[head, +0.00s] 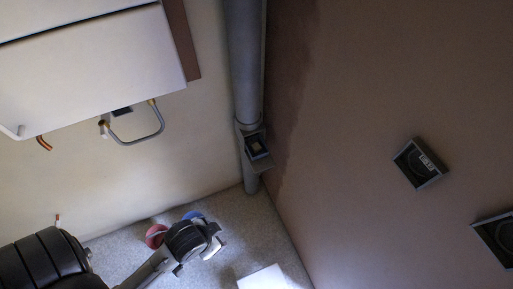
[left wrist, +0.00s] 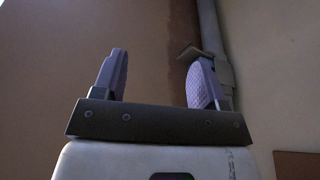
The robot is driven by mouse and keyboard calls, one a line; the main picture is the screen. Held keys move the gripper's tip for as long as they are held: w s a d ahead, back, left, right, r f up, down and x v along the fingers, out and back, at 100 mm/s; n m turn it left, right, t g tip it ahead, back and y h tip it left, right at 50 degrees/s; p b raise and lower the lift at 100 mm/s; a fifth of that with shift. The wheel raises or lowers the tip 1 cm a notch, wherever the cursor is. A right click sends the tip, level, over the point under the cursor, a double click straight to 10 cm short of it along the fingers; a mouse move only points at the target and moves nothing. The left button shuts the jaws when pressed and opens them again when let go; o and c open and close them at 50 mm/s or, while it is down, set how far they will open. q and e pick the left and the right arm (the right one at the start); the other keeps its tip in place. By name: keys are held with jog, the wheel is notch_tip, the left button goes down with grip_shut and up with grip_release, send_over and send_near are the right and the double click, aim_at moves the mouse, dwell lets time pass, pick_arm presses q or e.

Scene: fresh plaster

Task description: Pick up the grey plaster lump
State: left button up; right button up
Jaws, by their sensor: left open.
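I cannot make out a grey plaster lump in either view. My left gripper (head: 203,250) is low in the head view, above the speckled floor and left of the corner pipe. In the left wrist view my left gripper (left wrist: 157,60) has its two fingers wide apart with nothing between them. A small ledge (head: 262,162) on the pipe holds a dark open box with something pale inside; I cannot tell what that is. The ledge also shows behind the right finger in the left wrist view (left wrist: 188,53). My right gripper is not in view.
A grey vertical pipe (head: 243,65) runs down the corner. A white cabinet (head: 95,70) hangs at upper left, with a bent metal pipe (head: 137,139) below. Two dark wall boxes (head: 420,164) (head: 497,236) sit on the brown wall. Red (head: 155,236) and blue (head: 192,215) items and a white sheet (head: 262,279) are low down.

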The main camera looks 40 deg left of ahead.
pick_arm(q)
jog(key=shift+c, duration=0.4)
jog(key=shift+c, duration=0.8)
jog(key=shift+f, duration=0.1)
